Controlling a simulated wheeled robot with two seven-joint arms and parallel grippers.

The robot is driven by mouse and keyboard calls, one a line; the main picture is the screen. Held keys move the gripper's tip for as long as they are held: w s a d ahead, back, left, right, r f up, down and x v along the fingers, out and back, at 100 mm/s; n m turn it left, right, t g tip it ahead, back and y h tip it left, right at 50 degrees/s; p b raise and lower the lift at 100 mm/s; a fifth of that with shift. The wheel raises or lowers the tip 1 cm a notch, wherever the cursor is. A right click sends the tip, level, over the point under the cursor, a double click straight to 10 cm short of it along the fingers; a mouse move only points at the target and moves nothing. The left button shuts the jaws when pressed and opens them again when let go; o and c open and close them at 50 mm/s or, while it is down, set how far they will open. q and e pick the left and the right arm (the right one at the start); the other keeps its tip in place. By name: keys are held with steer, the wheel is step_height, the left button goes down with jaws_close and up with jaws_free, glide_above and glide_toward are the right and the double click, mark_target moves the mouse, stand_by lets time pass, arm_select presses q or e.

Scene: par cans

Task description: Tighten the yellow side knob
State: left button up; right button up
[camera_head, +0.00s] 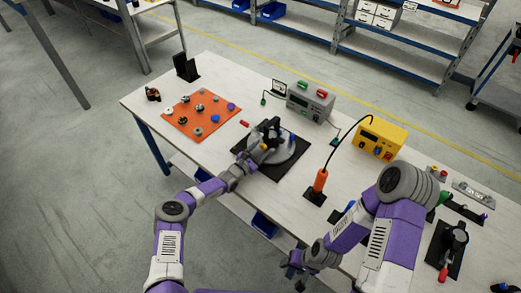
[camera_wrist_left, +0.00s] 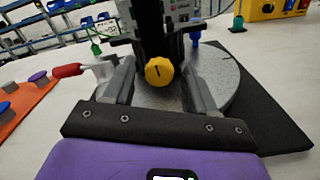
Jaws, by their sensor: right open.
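The yellow side knob (camera_wrist_left: 159,71) has a dark line on its face and sits on a black upright of the round grey fixture (camera_wrist_left: 222,72). In the head view the black upright (camera_head: 272,128) and fixture stand on a black mat (camera_head: 268,173). My left gripper (camera_wrist_left: 157,92) is open, one finger on each side of the knob, with visible gaps to both fingers. In the head view my left gripper (camera_head: 250,162) reaches the fixture's near left edge. My right gripper (camera_head: 298,272) is open and empty near the table's front edge, apart from the fixture.
An orange mat (camera_head: 190,122) with several knobs lies farther left. A grey instrument (camera_head: 310,102), a yellow box (camera_head: 380,138) and an orange-handled tool (camera_head: 320,181) stand behind and right. Bare table shows between the mats.

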arm_select(q)
steer(key=shift+s+a+r+p, duration=0.1)
steer(key=shift+s+a+p, duration=0.3)
steer(key=shift+s, duration=0.1)
steer(key=p+v, duration=0.2)
steer(key=v, duration=0.3)
steer(key=shift+s+a, duration=0.35)
steer(key=shift+s, duration=0.25)
